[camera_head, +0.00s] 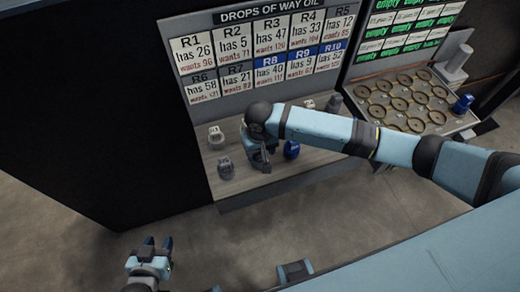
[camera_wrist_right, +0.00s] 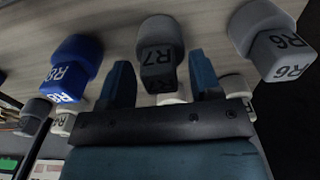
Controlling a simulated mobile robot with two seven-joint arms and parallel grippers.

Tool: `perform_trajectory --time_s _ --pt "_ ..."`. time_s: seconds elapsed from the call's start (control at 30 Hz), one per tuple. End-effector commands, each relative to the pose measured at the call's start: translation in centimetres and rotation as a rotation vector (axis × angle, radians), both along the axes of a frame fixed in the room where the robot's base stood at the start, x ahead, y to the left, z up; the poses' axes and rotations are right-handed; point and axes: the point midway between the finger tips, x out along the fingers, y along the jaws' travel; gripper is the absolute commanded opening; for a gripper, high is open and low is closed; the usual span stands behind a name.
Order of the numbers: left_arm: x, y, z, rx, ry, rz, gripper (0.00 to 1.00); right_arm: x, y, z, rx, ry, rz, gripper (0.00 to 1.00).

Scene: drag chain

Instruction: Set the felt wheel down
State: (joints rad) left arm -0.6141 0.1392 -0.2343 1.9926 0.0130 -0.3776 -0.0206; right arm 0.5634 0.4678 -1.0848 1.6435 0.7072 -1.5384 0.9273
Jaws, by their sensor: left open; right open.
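I cannot pick out a felt wheel for certain in either view. A dark grey rounded piece marked R7 (camera_wrist_right: 158,58) stands between the two spread fingers of my right gripper (camera_wrist_right: 161,82) in the right wrist view. I cannot tell whether they touch it. In the head view my right gripper (camera_head: 262,158) is low over the grey bench (camera_head: 240,190), and my own arm hides part of that spot. My left gripper (camera_head: 157,242) is open and empty, over the floor in front of the bench.
A grey R6 piece (camera_wrist_right: 280,55) and a blue R8 piece (camera_wrist_right: 70,70) flank R7. A white piece (camera_head: 216,137) stands further back. A board (camera_head: 265,55) headed "DROPS OF WAY OIL" rises behind. A tray of brass-coloured rings (camera_head: 405,99) and a blue object (camera_head: 462,103) are at right.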

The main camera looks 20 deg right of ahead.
Motion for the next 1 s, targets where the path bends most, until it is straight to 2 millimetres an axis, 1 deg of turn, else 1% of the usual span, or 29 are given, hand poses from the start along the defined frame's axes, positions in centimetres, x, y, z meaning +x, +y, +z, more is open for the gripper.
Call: perform_trajectory --time_s 0.07,0.17,0.27,0.5,0.63,0.7,0.83,0.93,1.0 --pt "0.0 0.0 -0.2 0.000 0.000 0.000 0.43 0.1 0.0 0.3 0.000 -0.002 0.001 0.58" --pt "0.0 0.0 -0.1 0.000 0.000 0.000 0.43 0.1 0.0 1.5 0.002 -0.003 0.000 0.58" --pt "0.0 0.0 0.0 0.000 0.000 0.000 0.43 0.1 0.0 3.3 0.002 -0.004 0.001 0.58" --pt "0.0 0.0 0.0 -0.001 -0.001 -0.001 0.43 0.1 0.1 8.6 0.002 -0.004 0.001 0.58" --pt "0.0 0.0 0.0 -0.001 -0.001 -0.001 0.43 0.1 0.1 10.7 0.002 -0.001 0.000 0.58" --pt "0.0 0.0 0.0 -0.001 -0.001 -0.001 0.43 0.0 0.1 11.4 0.001 -0.002 0.000 0.58" --pt "0.0 0.0 0.0 -0.001 -0.001 -0.001 0.43 0.0 0.0 12.2 0.000 0.000 0.000 0.58" --pt "0.0 0.0 0.0 -0.001 -0.001 -0.001 0.43 -0.1 0.1 12.2 0.006 -0.001 0.002 0.58" --pt "0.0 0.0 0.0 -0.001 -0.001 -0.001 0.43 -0.3 0.6 11.6 0.034 -0.009 0.012 0.58"
